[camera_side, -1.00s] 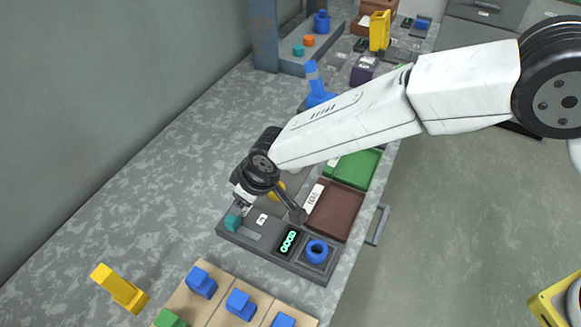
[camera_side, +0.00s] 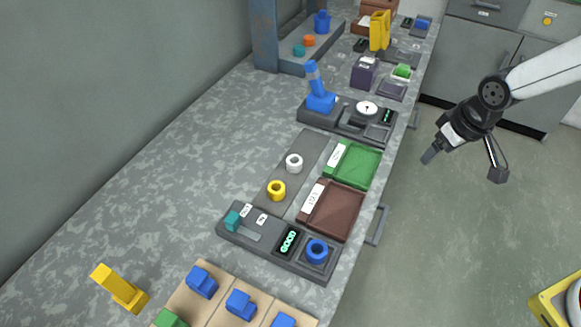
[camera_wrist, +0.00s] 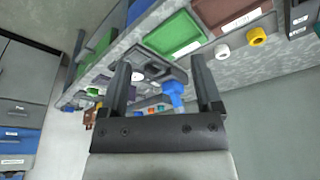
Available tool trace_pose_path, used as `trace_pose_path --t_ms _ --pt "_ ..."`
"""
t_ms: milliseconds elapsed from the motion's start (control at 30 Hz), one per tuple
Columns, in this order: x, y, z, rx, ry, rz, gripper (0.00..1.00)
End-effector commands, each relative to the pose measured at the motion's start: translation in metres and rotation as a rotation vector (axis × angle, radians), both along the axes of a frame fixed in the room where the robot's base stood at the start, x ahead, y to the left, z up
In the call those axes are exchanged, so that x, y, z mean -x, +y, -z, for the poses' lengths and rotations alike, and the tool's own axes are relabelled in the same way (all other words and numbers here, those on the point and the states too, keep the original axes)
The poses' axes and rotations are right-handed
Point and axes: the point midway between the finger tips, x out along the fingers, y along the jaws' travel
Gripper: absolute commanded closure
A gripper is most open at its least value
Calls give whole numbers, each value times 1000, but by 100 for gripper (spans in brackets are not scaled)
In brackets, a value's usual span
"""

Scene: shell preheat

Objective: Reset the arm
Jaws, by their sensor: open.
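My gripper (camera_side: 462,155) hangs in the air to the right of the bench, over the floor, apart from everything on the bench. In the wrist view my gripper (camera_wrist: 160,92) shows two dark fingers spread apart with nothing held between them. The bench (camera_side: 170,190) is seen beyond the fingers in the wrist view. On the bench, a dark station (camera_side: 262,247) has a teal slider (camera_side: 233,221), a green lit display (camera_side: 289,241) and a blue ring (camera_side: 317,250) in its socket.
A yellow ring (camera_side: 277,190) and a white ring (camera_side: 294,163) lie on a grey mat beside a green tray (camera_side: 358,165) and a brown tray (camera_side: 334,210). A blue-levered device (camera_side: 320,92) stands behind. Floor around my gripper is clear; cabinets (camera_side: 470,65) stand beyond.

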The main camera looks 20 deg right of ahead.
Motion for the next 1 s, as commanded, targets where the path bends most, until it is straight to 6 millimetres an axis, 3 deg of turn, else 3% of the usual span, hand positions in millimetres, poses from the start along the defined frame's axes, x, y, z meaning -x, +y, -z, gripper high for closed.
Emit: trace_pose_path --t_ms 100,333,1000 --pt "32 -31 -2 2 14 74 18" --pt "71 -58 0 2 32 153 18" --pt "77 -61 1 3 35 163 18"
